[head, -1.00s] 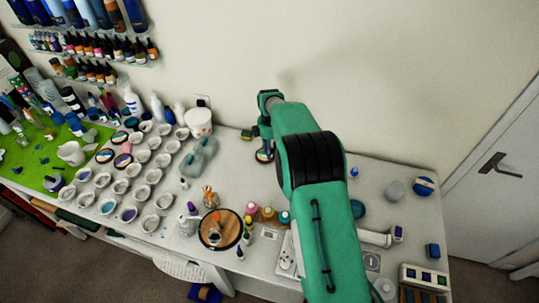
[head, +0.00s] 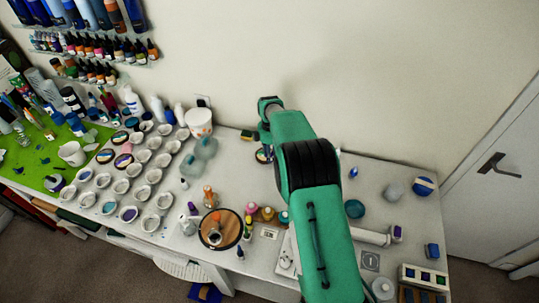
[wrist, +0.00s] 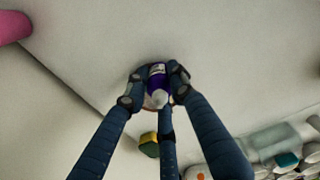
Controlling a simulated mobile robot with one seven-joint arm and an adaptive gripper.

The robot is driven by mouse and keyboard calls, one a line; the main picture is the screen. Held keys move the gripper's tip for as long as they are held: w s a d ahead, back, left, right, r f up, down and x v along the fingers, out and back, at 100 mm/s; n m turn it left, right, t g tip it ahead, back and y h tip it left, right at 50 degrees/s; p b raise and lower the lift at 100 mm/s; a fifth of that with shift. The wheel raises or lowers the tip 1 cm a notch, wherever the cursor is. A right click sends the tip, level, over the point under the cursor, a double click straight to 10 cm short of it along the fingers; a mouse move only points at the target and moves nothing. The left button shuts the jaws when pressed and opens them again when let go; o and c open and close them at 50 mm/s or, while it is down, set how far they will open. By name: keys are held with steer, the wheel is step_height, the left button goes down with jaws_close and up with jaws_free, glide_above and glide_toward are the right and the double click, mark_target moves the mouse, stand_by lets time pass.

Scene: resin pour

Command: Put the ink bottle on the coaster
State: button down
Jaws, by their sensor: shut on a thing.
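My gripper (wrist: 156,82) is shut on a small purple ink bottle (wrist: 156,83) with a white label and a pale tip, seen between the fingers in the wrist view. A round coaster (head: 262,156) with a multicoloured face lies near the wall in the head view, at the end of my arm. Part of a round brownish rim shows behind the bottle in the wrist view. My gripper is over the coaster, but I cannot tell whether the bottle touches it. My arm hides the bottle in the head view.
A yellow and green block (head: 247,135) lies close to the left of the coaster. A white tub (head: 199,122), clear containers (head: 199,155) and several small cups stand further left. A blue marker-like item (head: 353,173) lies to the right of my arm. The wall is close behind.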

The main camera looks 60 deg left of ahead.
steer(key=shift+f, duration=0.15)
steer(key=c, duration=1.5)
jaws_free()
step_height(320, 180, up, 12)
steer(key=shift+r+b, duration=0.1)
steer(key=shift+b, duration=0.45)
